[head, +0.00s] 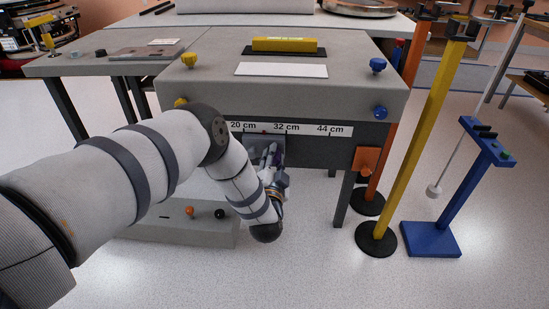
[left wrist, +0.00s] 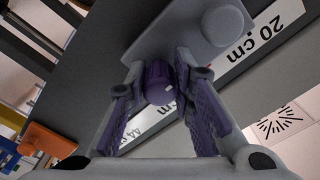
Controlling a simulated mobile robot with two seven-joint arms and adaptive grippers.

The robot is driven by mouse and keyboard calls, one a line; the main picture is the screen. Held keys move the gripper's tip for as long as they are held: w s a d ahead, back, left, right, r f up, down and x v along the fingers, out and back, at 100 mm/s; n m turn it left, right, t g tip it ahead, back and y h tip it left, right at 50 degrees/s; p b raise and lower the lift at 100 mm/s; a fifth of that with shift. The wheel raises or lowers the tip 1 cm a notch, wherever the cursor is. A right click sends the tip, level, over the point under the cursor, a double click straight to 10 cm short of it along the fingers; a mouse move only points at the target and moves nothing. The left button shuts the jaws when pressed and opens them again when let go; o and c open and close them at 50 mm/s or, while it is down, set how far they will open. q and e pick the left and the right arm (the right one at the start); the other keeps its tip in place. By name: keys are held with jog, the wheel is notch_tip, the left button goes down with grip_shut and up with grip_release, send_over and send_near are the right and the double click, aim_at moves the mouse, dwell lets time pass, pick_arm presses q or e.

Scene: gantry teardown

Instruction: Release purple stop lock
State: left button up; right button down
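A dark purple knob (left wrist: 160,84), which looks like the purple stop lock, stands out from a grey plate (left wrist: 195,38) on the front of the bench in the left wrist view. My left gripper (head: 269,156) reaches the bench front, below the scale. In the left wrist view my left gripper's fingers (left wrist: 159,72) lie on either side of the knob, their tips close to it. Whether they press on it I cannot tell. My right gripper is not in view.
A scale strip (head: 308,129) marked 20, 32 and 44 cm runs along the bench front. An orange block (head: 366,160) is at its right corner. Yellow (head: 425,130) and orange posts and a blue stand (head: 432,238) are to the right. A low grey box (head: 190,229) stands below my arm.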

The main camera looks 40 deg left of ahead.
pick_arm(q)
grip_shut()
jog(key=n, duration=0.8)
jog(key=shift+n+p, duration=0.3)
jog(key=n, duration=0.4)
jog(key=shift+d+n, duration=0.1)
jog(key=shift+n, duration=2.4)
